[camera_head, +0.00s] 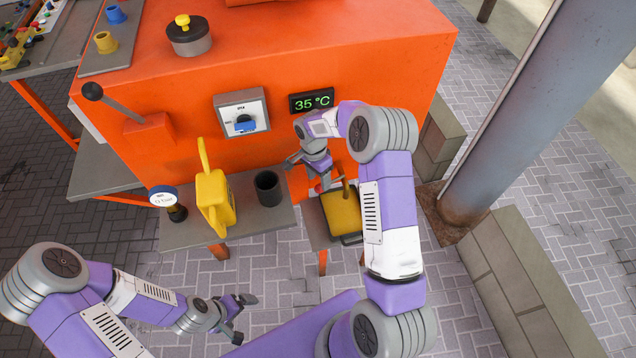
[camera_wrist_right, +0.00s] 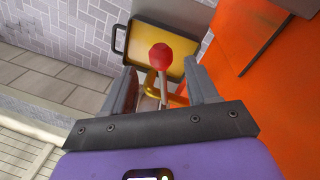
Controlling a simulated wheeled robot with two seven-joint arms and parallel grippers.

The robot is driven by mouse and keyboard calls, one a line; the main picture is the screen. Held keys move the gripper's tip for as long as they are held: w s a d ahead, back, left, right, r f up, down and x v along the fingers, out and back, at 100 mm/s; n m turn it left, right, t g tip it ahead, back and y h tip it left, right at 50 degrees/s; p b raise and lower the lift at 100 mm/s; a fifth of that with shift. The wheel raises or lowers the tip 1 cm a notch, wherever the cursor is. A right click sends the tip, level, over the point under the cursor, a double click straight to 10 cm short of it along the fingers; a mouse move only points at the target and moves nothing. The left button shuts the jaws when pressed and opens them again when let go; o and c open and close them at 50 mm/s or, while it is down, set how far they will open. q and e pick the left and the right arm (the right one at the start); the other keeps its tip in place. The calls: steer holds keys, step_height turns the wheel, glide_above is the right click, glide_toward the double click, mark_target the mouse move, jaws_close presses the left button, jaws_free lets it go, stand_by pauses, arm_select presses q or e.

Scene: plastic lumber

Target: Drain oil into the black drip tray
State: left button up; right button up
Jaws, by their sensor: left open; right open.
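The black drip tray (camera_head: 332,234) (camera_wrist_right: 129,47) sits on a low shelf at the front right of the orange machine. A yellow surface fills its inside; I cannot tell whether that is oil. A red-knobbed lever (camera_wrist_right: 160,57) on a brass-coloured fitting stands out above the tray in the right wrist view. My right gripper (camera_wrist_right: 162,80) is open, its fingers on either side of the lever, not closed on it. In the head view this gripper (camera_head: 311,178) is beside the machine's front and partly hides the lever. My left gripper (camera_head: 243,318) is open and empty, low over the floor.
A yellow oil can (camera_head: 212,200), a dark cup (camera_head: 268,188) and a round gauge (camera_head: 165,197) are on the grey shelf to the left. The orange machine (camera_head: 300,60) carries a 35 °C display (camera_head: 312,102) and a blue dial (camera_head: 245,124). A steel column (camera_head: 530,110) stands at right.

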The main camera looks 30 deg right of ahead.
mark_target(319, 185)
steer(key=shift+s+f, duration=0.2)
steer(key=shift+f, duration=1.75)
jaws_close()
